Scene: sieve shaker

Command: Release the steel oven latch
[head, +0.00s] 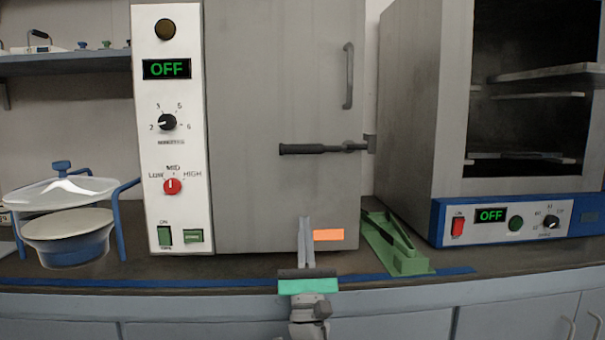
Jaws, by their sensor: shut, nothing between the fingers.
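The steel oven (250,130) stands on the counter, its grey door shut. Its latch (318,149) is a dark bar lying level across the door, with its thick grip at the left and its pivot by the door's right edge. A vertical door handle (348,75) sits above it. My gripper (304,222) is low in front of the door, below the latch and apart from it, pointing forward. Its fingers are shut with nothing between them. An orange label (328,235) shows on the door just right of the fingers. The latch is fully in view.
A green tool-like object (400,248) lies on the counter right of the gripper. A blue-trimmed oven (420,120) with an open chamber stands at right. A white and blue sieve pan (65,225) stands at left. Air before the latch is clear.

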